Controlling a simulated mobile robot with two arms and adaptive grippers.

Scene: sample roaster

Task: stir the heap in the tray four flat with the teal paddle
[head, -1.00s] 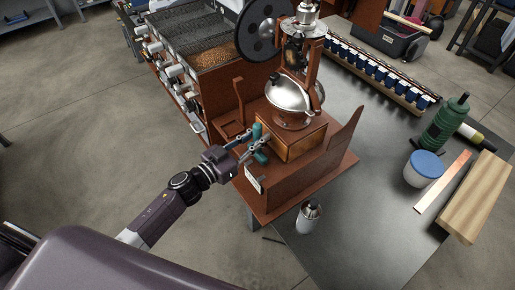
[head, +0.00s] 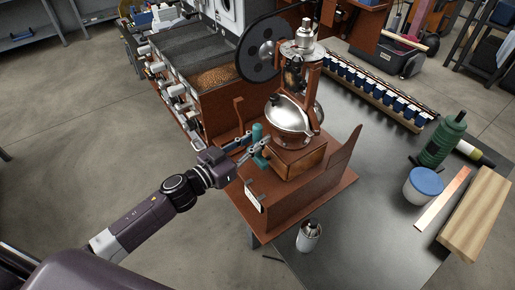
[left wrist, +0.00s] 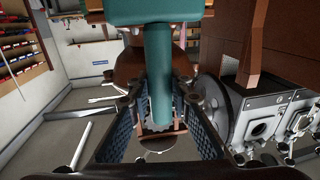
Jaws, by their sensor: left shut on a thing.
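My left gripper (head: 254,147) is shut on the teal paddle (head: 257,132), in front of the brown coffee grinder in the head view. In the left wrist view the paddle's round teal shaft (left wrist: 158,75) stands between the two finger pads, with a wider teal part (left wrist: 150,12) above. The heap of brown beans (head: 217,79) lies in the nearest of the dark trays at the upper left, apart from the paddle. I cannot read a tray number. My right gripper is not in view.
The grinder (head: 292,115) on its wooden stand is close beside the gripper. A black wheel (head: 257,52) rises between the grinder and the trays. A metal can (head: 309,236) and a blue-lidded jar (head: 423,186) stand on the grey table.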

